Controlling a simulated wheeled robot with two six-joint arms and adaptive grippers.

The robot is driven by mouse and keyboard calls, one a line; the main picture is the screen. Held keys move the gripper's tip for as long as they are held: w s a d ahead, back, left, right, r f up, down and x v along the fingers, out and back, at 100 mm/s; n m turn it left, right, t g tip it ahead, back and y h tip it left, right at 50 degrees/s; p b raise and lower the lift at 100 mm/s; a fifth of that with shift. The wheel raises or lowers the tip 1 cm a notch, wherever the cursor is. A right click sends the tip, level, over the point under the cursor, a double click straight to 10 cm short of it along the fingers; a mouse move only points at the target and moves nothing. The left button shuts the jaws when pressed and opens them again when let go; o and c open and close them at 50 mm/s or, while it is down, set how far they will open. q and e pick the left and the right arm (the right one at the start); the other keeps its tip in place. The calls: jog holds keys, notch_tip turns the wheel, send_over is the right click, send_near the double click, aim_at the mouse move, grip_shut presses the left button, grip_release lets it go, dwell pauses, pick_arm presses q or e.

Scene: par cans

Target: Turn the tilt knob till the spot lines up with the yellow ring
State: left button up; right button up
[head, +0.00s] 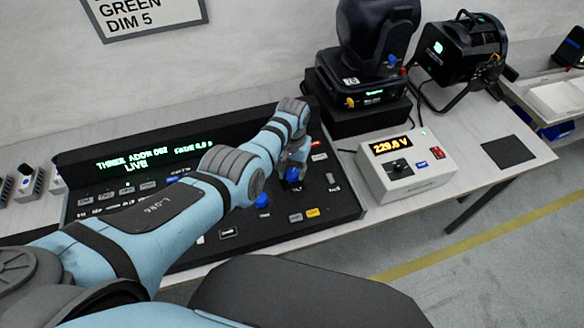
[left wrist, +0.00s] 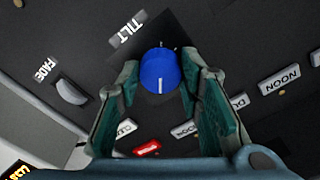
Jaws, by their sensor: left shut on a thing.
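The tilt knob is a blue round cap with a white line; in the left wrist view the knob (left wrist: 160,70) sits beside the TILT label (left wrist: 124,27). My left gripper (left wrist: 161,78) has one finger on each side of the knob and is shut on it. In the head view the left gripper (head: 293,166) reaches down to the right part of the black lighting desk (head: 240,238), with the blue tilt knob (head: 292,175) partly hidden under it. The spot and the yellow ring are in neither view. My right gripper is not in view.
Another blue knob (head: 262,200) stands left of the tilt knob. A FADE slider (left wrist: 70,92) is close by. A white meter box (head: 405,168) reading 229.8 V stands right of the desk. A moving-head lamp (head: 372,60) and a black par can (head: 458,50) stand behind.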

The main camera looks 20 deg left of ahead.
aim_at(292, 173)
pick_arm(q)
jog(key=m, duration=0.3)
jog(key=shift+m, duration=2.2)
jog(key=o, duration=1.2)
jog(key=shift+f, duration=0.1)
notch_tip(292, 173, up, 12)
jog(key=shift+r, duration=0.1)
